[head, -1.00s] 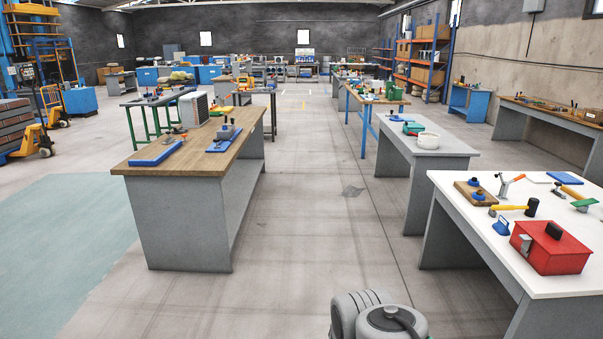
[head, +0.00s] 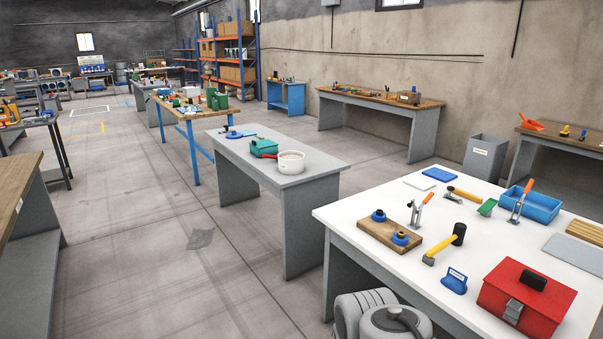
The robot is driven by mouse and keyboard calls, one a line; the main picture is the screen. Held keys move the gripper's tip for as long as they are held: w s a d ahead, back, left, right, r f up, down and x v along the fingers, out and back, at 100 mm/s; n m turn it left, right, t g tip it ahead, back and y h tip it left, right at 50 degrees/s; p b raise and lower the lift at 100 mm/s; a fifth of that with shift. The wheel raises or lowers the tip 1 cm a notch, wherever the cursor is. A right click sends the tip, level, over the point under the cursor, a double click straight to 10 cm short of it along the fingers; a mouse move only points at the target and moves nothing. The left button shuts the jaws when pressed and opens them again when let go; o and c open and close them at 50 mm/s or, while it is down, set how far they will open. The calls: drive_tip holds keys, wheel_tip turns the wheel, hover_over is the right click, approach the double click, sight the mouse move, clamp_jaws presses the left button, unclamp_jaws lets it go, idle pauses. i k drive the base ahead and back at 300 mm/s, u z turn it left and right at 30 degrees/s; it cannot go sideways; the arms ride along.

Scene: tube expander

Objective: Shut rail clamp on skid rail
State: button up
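Two metal clamps with orange handles stand on the white-topped bench (head: 340,209) at the right. One clamp (head: 421,212) is just right of a wooden board with blue-based dark knobs (head: 378,231). The other clamp (head: 520,202) stands farther right, in front of a blue tray. Both handles point up and tilt right. I cannot tell which of them, if either, is the rail clamp, and I cannot make out a skid rail. Grey rounded links of my own arm show at the bottom edge. My gripper is not in view.
The bench also holds a red toolbox (head: 527,300), a mallet (head: 445,243), a blue tray (head: 540,206) and a hammer (head: 464,194). A grey bench (head: 225,141) with a white pot (head: 291,163) stands behind. Floor (head: 150,260) is clear between the benches and the wooden bench at left.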

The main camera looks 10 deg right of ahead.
sight(431, 195)
drive_tip(key=z, duration=0.65)
drive_tip(key=i, duration=1.55)
drive_tip(key=z, duration=0.45)
drive_tip(key=k, duration=0.6)
drive_tip(key=i, duration=0.6)
drive_tip(key=u, duration=0.85)
drive_tip(key=i, duration=0.7)
drive_tip(key=u, duration=0.75)
